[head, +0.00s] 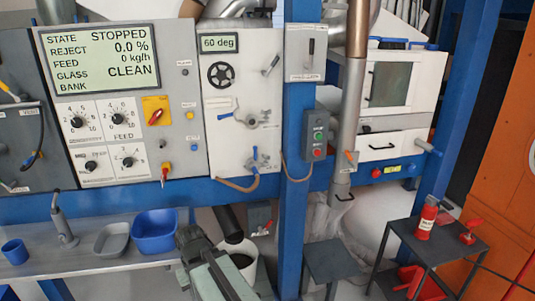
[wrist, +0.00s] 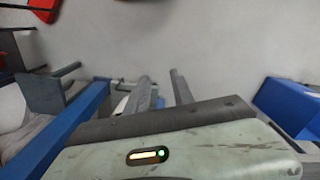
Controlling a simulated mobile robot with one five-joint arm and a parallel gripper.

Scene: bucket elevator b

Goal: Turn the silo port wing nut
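No part is clearly readable as the silo port wing nut. A small orange piece (head: 350,156) sits on the lower grey vertical pipe (head: 346,120), right of the blue post; it is too small for me to tell if it is a wing nut. My gripper (wrist: 162,76) shows in the wrist view with two grey fingers apart and nothing between them. In the head view my pale green arm is at the bottom centre, well below and left of the pipe; its fingertips are not clear there.
The control panel (head: 125,178) spans the left, with a white valve panel (head: 243,60) beside it. A blue post (head: 295,130) stands between my arm and the pipe. A blue tub (head: 155,232) is on the bench. A dark table (head: 455,243) with a red bottle (head: 427,218) stands right.

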